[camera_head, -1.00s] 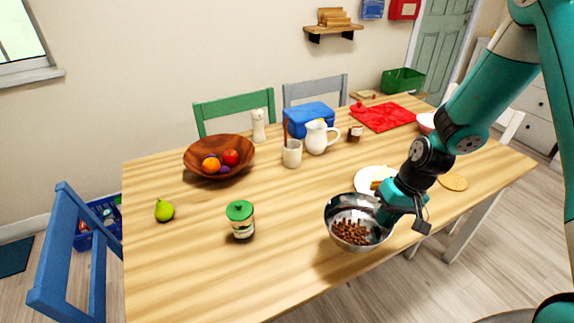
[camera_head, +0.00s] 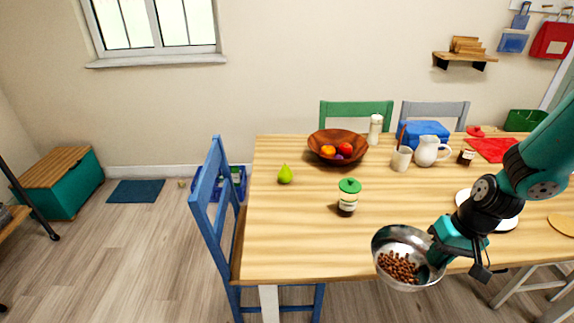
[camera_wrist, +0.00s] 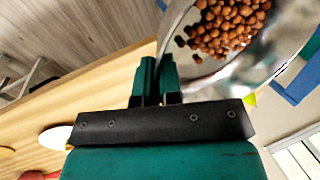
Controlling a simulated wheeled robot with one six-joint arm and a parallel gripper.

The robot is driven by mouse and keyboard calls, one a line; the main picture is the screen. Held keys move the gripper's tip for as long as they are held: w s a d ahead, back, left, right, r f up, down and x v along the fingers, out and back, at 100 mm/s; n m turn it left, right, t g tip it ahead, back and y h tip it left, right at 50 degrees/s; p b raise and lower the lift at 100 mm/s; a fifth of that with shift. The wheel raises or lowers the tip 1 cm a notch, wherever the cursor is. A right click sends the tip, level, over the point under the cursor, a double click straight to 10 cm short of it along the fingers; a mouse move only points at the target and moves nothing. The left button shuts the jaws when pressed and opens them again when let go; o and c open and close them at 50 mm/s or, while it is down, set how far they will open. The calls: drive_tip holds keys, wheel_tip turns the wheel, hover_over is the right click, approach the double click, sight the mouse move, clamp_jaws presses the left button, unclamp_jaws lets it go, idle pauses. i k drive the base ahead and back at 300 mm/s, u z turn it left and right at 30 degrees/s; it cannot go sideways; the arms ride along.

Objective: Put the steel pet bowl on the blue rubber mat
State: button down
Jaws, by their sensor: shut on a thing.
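The steel pet bowl (camera_head: 388,241) holds brown kibble and hangs tilted at the table's front edge in the head view. My gripper (camera_head: 436,254) is shut on its right rim. In the wrist view the bowl (camera_wrist: 290,45) fills the upper right, and the green fingers of my gripper (camera_wrist: 157,75) pinch its wall; the kibble is still inside. A blue mat (camera_head: 136,191) lies flat and bare on the floor at the far left of the head view, well away from the bowl.
A blue chair (camera_head: 212,215) stands at the left end of the wooden table (camera_head: 300,235), between bowl and mat. A blue crate (camera_head: 238,182) with items sits behind it. A teal bench (camera_head: 65,182) is left of the mat.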

sight(138, 188)
drive_tip(key=u, duration=1.9)
drive_tip(key=i, duration=5.55)
drive_tip(key=z, duration=1.7)
drive_tip(key=i, duration=0.45)
